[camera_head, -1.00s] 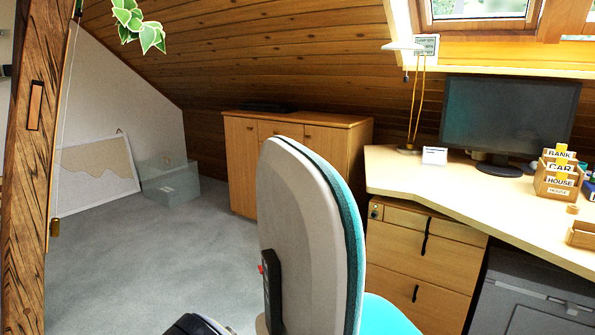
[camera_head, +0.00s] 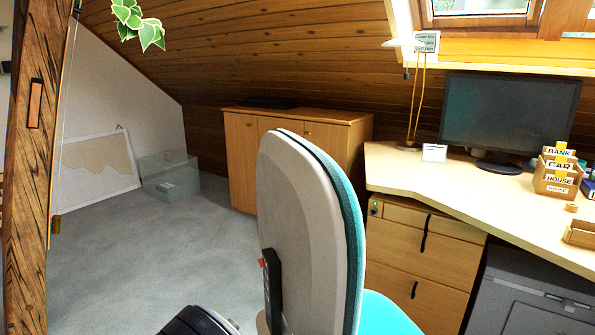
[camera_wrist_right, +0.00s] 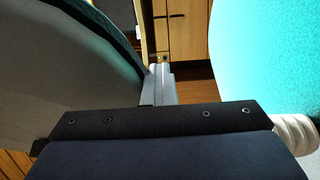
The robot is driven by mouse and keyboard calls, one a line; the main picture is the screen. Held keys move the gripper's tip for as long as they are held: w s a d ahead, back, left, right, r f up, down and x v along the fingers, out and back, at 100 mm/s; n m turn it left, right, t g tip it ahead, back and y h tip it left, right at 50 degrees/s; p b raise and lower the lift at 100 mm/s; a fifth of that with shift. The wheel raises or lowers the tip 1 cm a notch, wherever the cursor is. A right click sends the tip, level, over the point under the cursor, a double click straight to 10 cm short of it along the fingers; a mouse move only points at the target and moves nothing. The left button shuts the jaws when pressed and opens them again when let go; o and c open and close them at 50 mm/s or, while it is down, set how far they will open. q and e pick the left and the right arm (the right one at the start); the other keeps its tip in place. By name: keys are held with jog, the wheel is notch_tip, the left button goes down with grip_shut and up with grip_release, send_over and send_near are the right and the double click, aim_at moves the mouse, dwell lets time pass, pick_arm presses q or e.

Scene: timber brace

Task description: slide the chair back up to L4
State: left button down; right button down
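The office chair fills the middle of the head view, with its tall grey back shell and teal padding (camera_head: 309,230) nearest me. Its teal seat (camera_head: 385,315) shows at the bottom, to the right of the back. In the right wrist view the back (camera_wrist_right: 75,60) is at the left and the teal seat (camera_wrist_right: 265,60) at the right. My right gripper (camera_wrist_right: 162,82) points between them, its two grey fingers together with nothing visible between. A dark rounded part (camera_head: 198,322), perhaps of my left arm, shows low beside the chair back; its fingers are hidden. No L4 mark is readable.
The desk (camera_head: 450,185) with a drawer unit (camera_head: 420,255) stands to the right, close past the chair. A wooden cabinet (camera_head: 245,165) stands behind. A timber post (camera_head: 30,190) rises at the left. Grey carpet (camera_head: 150,265) is clear between post and chair.

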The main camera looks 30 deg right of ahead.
jog(key=shift+r+p, duration=1.25)
jog(key=shift+r, duration=0.55)
jog(key=shift+f, duration=0.1)
notch_tip(320, 180, down, 5)
jog(key=b, duration=0.4)
jog(key=shift+r, duration=0.2)
jog(key=shift+a, duration=0.1)
jog(key=w+a, duration=0.2)
jog(key=a, duration=0.7)
jog(key=shift+a, duration=0.3)
dwell(0.5)
